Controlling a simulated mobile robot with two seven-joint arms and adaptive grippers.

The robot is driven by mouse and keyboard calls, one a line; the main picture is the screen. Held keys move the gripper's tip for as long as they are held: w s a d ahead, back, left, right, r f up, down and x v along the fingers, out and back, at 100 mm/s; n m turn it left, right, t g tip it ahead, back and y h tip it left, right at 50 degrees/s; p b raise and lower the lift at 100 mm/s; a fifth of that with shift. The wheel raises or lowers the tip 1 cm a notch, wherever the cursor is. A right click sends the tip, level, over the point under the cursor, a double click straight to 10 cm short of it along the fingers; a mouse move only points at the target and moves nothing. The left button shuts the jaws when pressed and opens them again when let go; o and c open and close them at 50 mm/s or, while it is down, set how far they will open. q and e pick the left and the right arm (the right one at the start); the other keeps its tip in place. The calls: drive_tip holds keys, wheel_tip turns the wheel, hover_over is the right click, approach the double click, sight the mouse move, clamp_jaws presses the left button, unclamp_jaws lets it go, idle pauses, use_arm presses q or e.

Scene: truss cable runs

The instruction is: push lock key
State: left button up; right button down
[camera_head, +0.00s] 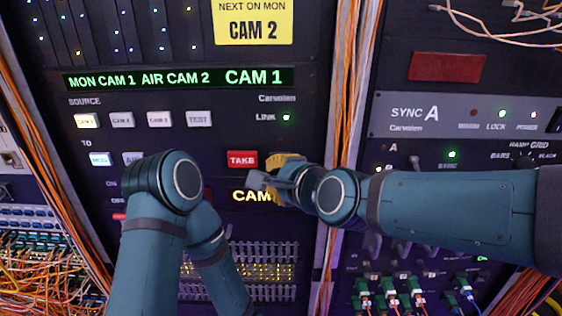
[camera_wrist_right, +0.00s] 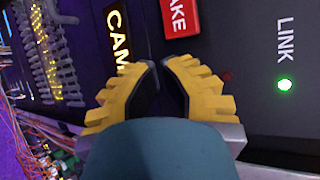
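No key marked LOCK can be read; part of the key panel (camera_head: 220,140) is hidden behind my left arm. The word LOCK shows only under a small green lamp (camera_head: 502,113) on the SYNC A unit. My right gripper (camera_head: 262,181) is in front of the panel, just below the red TAKE key (camera_head: 242,159) and over the lit CAM readout (camera_head: 245,196). In the right wrist view its yellow fingers (camera_wrist_right: 161,66) come together at the tips with nothing between them. Whether they touch the panel cannot be told. My left gripper is out of sight.
Source keys (camera_head: 122,120) and a lit MON key (camera_head: 100,159) are at the left of the panel. Orange cables (camera_head: 346,105) run down the right side. Plugged connectors (camera_head: 390,297) and loose cables (camera_head: 40,255) lie low. My left arm covers the panel's lower left.

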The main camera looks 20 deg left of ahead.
drive_tip(key=shift+w, duration=0.2)
drive_tip(key=shift+s, duration=0.2)
drive_tip(key=shift+s+d, duration=0.15)
drive_tip(key=shift+s, duration=0.4)
drive_tip(key=shift+s, duration=0.1)
drive_tip(key=s, duration=0.1)
drive_tip(key=s+d+p, duration=0.1)
drive_tip(key=s, duration=0.3)
drive_tip(key=shift+s+d+p, duration=0.25)
drive_tip(key=shift+d+p, duration=0.05)
drive_tip(key=shift+p, duration=0.05)
idle(0.3)
